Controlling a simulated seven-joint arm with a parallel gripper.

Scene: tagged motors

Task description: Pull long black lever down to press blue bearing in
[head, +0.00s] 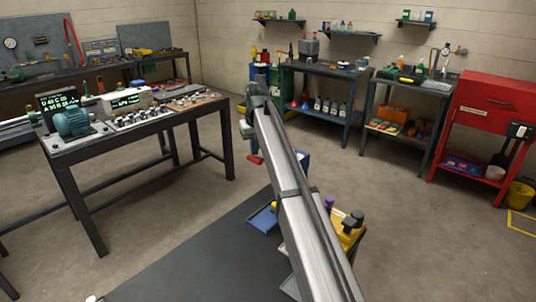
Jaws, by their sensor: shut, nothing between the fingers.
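My arm rises from the bottom right and crosses the middle of the head view, over the right side of the dark table. Its far end is near a dark joint at the upper middle. My gripper cannot be made out; it is hidden behind the arm or out of the picture. I cannot make out the long black lever or the blue bearing. A yellow object (350,235) with dark knobs stands at the table's right edge, partly behind my arm.
The dark table (190,262) is mostly bare on its left. A blue tray (263,219) lies at its far edge. A bench (150,123) with a teal motor (72,123) stands at left. A red cabinet (490,110) stands at right. Open floor lies between.

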